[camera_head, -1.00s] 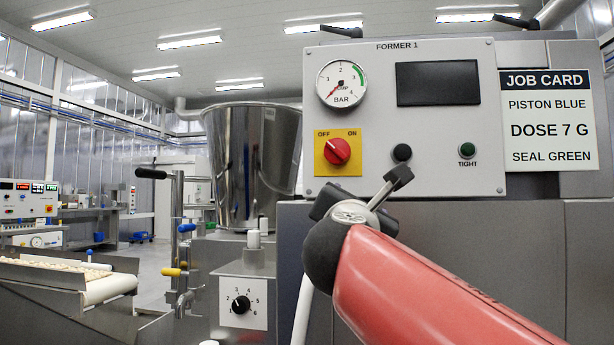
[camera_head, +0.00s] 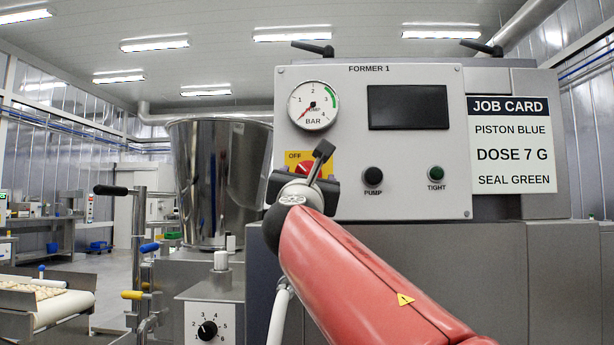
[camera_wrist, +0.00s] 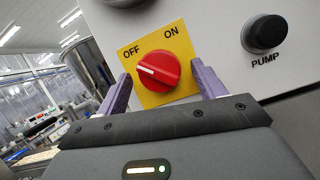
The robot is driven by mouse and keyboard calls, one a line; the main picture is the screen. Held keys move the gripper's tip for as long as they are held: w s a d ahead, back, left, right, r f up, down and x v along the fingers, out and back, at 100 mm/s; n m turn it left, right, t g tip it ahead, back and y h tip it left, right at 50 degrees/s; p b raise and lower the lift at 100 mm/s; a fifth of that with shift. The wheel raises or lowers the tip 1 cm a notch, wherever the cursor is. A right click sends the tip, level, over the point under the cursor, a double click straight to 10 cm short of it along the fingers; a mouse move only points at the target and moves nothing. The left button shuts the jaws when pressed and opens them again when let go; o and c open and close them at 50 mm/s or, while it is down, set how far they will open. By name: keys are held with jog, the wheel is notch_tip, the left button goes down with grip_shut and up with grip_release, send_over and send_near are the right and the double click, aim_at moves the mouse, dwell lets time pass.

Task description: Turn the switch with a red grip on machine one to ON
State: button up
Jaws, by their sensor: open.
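The switch with a red grip (camera_wrist: 158,72) sits on a yellow plate (camera_wrist: 152,97) marked OFF and ON. In the wrist view its white mark points left, toward OFF. My gripper (camera_wrist: 160,75) is open, with its purple fingers on the left and right of the red grip and gaps to it. In the head view my gripper (camera_head: 322,160) is in front of the switch and hides most of it; part of the red grip (camera_head: 303,168) and the OFF label show. The switch is on the panel of machine one, labelled FORMER 1 (camera_head: 410,185).
A steel hopper (camera_head: 215,185) stands at left. A numbered dial (camera_head: 207,330) is below. A job card (camera_head: 509,145) hangs at right.

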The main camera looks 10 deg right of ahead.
jog(key=shift+c, duration=0.4)
jog(key=c, duration=0.9)
jog(key=shift+m, duration=0.6)
jog(key=shift+w+a+r+m+g+h+p, duration=0.15)
jog(key=shift+m+g+h, duration=0.85)
jog(key=shift+m, duration=2.5)
jog(key=shift+s+a+r+m+g+h+p, duration=0.15)
jog(key=shift+m+g+h, duration=0.25)
jog(key=shift+m+g, duration=2.15)
jog(key=shift+w+a+r+m+g+h+p, duration=0.2)
jog(key=shift+m+h, duration=0.5)
jog(key=shift+m, duration=3.75)
